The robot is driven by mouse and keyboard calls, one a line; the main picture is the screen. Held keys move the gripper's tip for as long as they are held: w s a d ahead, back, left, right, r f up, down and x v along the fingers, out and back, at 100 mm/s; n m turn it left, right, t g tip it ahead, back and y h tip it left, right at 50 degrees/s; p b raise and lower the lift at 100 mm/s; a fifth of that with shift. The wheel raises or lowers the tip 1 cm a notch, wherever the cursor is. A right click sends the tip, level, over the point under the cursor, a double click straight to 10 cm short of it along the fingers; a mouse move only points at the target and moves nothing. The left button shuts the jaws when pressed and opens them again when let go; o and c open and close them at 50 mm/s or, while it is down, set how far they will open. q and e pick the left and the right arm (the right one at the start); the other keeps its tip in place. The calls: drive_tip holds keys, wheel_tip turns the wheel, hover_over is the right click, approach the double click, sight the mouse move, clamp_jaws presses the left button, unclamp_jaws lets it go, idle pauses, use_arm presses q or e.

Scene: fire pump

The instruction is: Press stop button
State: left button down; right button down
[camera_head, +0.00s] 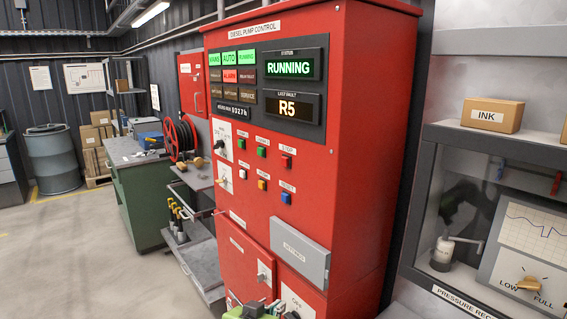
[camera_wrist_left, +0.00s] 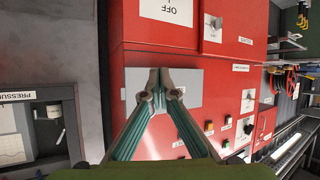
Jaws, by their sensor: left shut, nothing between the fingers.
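The red diesel pump control cabinet (camera_head: 372,120) stands in the middle of the head view. Its red stop button (camera_head: 286,161) sits under a STOP label, at the right of the upper button row. The status display (camera_head: 290,67) reads RUNNING. My left gripper (camera_head: 255,311) shows only partly at the bottom edge of the head view, low in front of the cabinet and well below the button. In the left wrist view, its fingers (camera_wrist_left: 159,80) are shut and empty, in front of a grey cover on the red panel. My right gripper is not in view.
Green buttons (camera_head: 261,151), a yellow button (camera_head: 262,184) and a blue button (camera_head: 285,197) sit near the stop button. A grey box (camera_head: 300,252) juts from the panel below them. A pressure recorder case (camera_head: 450,140) stands to the right. Open floor lies at the left.

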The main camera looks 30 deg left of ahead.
sight(285, 161)
use_arm(q)
drive_tip(key=w+a+r+n+t+y, duration=0.2)
drive_tip(key=a+r, duration=0.2)
drive_tip(key=r, duration=0.5)
drive_tip(key=w+a+r+n+t+y, duration=0.2)
drive_tip(key=a+r, duration=0.3)
drive_tip(key=r, duration=0.5)
drive_tip(key=w+a+r+n+t+y, duration=0.2)
drive_tip(key=w+a+r+n+t, duration=0.1)
drive_tip(key=r, duration=0.6)
drive_tip(key=shift+w+a+r+n, duration=0.25)
drive_tip(key=shift+w+a, duration=0.5)
drive_tip(key=shift+a, duration=0.45)
drive_tip(key=shift+w, duration=0.1)
drive_tip(key=w+d, duration=0.3)
drive_tip(key=w, duration=0.5)
drive_tip(key=shift+d+b, duration=0.25)
drive_tip(key=shift+b, duration=0.05)
drive_tip(key=shift+w, duration=0.1)
